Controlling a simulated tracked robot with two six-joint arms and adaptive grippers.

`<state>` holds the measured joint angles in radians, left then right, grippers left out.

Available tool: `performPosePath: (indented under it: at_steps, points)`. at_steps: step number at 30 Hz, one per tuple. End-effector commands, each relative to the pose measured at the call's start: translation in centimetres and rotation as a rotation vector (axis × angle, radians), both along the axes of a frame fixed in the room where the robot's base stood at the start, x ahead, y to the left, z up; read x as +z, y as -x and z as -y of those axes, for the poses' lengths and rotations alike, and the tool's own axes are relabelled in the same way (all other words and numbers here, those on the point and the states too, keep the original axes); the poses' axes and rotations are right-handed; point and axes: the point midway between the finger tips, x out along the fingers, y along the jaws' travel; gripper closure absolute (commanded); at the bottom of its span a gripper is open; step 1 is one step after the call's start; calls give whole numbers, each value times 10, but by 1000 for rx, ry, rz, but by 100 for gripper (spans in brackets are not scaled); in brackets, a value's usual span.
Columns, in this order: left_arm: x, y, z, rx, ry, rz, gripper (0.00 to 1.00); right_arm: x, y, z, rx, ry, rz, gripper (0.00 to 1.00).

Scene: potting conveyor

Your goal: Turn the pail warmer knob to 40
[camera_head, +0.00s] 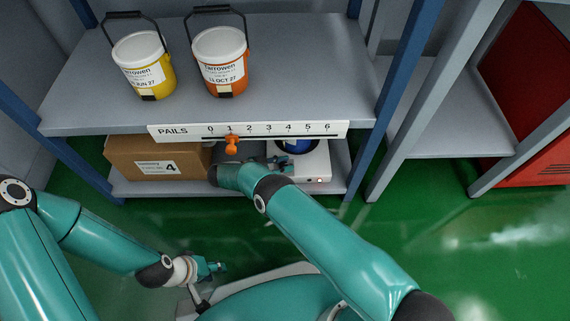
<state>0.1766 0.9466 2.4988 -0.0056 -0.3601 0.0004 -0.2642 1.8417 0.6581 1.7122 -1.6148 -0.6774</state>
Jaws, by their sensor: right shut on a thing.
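The pail warmer (318,160) is a white box on the lower shelf, partly under the upper shelf, with a blue round thing (297,146) on it. My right gripper (280,163) reaches in at the warmer's left front. It is shut on what seems to be the warmer's knob; the fingers hide the knob, and its setting cannot be read. My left gripper (214,268) hangs low over the floor, away from the shelf. Its fingers are too small to tell open from shut.
A yellow pail (143,65) and an orange pail (221,62) stand on the upper shelf (300,85). Its front edge carries a PAILS scale (285,130) with an orange slider (232,146) near 1. A cardboard box (155,158) sits left of my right gripper. Green floor is clear at right.

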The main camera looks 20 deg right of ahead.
Motion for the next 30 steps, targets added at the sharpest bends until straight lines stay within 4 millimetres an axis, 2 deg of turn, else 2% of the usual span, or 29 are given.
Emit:
performPosePath:
  at_steps: [30]
  points:
    - [0, 0, 0, 0, 0, 0, 60, -3, 5, 3, -44, 7, -16, 100]
